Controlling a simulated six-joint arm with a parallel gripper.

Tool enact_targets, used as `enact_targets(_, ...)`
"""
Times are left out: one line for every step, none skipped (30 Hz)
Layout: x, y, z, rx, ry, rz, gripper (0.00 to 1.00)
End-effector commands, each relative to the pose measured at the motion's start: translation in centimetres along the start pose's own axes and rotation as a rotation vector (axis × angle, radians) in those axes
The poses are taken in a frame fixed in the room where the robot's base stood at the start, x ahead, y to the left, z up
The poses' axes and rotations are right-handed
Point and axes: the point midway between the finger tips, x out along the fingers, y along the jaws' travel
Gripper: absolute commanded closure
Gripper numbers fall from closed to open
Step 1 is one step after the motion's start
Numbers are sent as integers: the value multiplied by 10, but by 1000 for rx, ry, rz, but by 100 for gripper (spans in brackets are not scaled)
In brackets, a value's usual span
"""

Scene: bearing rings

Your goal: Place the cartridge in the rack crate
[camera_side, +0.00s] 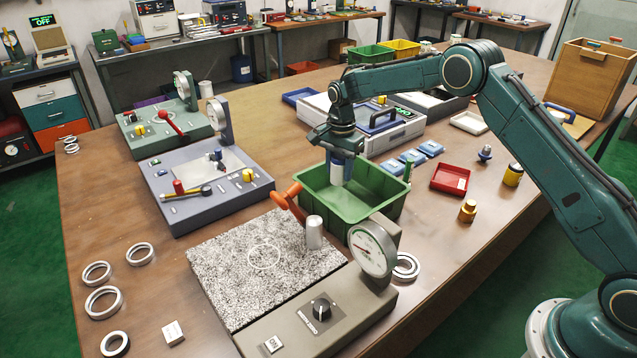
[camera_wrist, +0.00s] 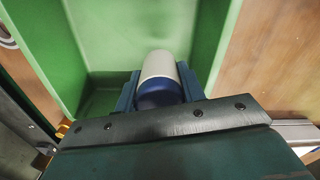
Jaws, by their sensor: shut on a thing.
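My gripper (camera_side: 343,170) points down over the green crate (camera_side: 338,206) in the side view. It is shut on the cartridge, a cylinder with a pale end and a dark blue band. In the wrist view the cartridge (camera_wrist: 159,68) sits between the two blue fingers of my gripper (camera_wrist: 159,88). The green crate (camera_wrist: 110,35) lies below and around it in that view, and its visible floor is bare. The cartridge's lower end is over the crate's opening; I cannot tell its exact height above the floor.
A dial gauge stand (camera_side: 372,250) and a speckled plate (camera_side: 235,265) with a metal cylinder (camera_side: 314,233) stand in front of the crate. An orange handle (camera_side: 287,198) is close to its left wall. Blue boxes (camera_side: 411,157) and a red tray (camera_side: 450,180) lie to the right.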

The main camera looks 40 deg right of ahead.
Motion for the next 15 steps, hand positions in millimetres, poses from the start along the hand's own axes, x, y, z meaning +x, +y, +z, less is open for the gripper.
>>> enact_targets(6, 0, 0, 0, 0, 1, 86)
enact_targets(8, 0, 0, 0, 0, 0, 86)
enact_targets(10, 0, 0, 0, 0, -1, 86)
enact_targets(11, 0, 0, 0, 0, -1, 86)
enact_targets(12, 0, 0, 0, 0, -1, 86)
enact_targets(13, -1, 0, 0, 0, -2, 86)
enact_targets(13, -1, 0, 0, 1, -2, 86)
enact_targets(13, -1, 0, 0, 1, -2, 86)
enact_targets(13, -1, 0, 0, 1, -2, 86)
enact_targets(13, 0, 0, 0, 0, -1, 86)
enact_targets(14, 0, 0, 0, 0, -1, 86)
enact_targets(16, 0, 0, 0, 0, 0, 86)
enact_targets(18, 0, 0, 0, 0, 0, 86)
enact_targets(20, 0, 0, 0, 0, 1, 86)
enact_targets(24, 0, 0, 0, 0, 1, 86)
